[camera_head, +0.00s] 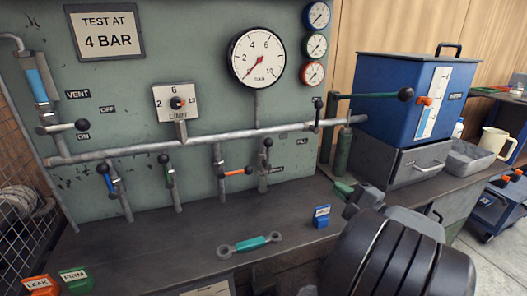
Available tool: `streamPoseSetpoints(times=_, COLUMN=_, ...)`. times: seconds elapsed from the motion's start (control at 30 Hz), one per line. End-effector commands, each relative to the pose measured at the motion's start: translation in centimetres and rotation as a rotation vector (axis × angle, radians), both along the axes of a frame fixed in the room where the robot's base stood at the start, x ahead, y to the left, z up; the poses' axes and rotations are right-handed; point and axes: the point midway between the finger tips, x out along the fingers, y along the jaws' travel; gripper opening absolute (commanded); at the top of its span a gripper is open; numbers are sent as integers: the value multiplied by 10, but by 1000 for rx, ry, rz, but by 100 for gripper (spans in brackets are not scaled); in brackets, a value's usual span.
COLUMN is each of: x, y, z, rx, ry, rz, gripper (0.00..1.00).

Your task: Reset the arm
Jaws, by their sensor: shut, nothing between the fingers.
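My gripper (350,195) is at the end of my dark ridged arm, at the lower right, over the bench. It looks shut and empty. The arm hides part of the bench's front right. The gripper is right of a small blue tag block (322,213) and in front of the grey base of the blue tank; I cannot tell whether it touches the bench.
The green panel carries a pressure gauge (256,57), a limit dial (176,103) and a pipe (130,149) with several lever valves. A wrench with a teal grip (249,244) lies on the bench. The blue tank (404,105) stands behind my gripper. LEAK (40,286) and FIRM (76,280) blocks sit front left.

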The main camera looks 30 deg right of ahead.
Motion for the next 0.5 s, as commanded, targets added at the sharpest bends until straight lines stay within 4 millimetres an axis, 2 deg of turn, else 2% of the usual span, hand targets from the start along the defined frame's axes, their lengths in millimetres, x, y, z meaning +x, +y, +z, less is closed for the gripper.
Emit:
streamPoseSetpoints(times=0.17, x=2, y=4, z=3, rx=-3, ry=11, rz=15, gripper=0)
streamPoseSetpoints(times=0.27, x=12, y=26, z=15, rx=-23, ry=67, rz=88, gripper=0)
streamPoseSetpoints(times=0.37, x=26, y=69, z=33, rx=-73, ry=186, rz=230, gripper=0)
streamPoseSetpoints(times=0.5, x=32, y=148, z=60, rx=-233, ry=416, rz=492, gripper=0)
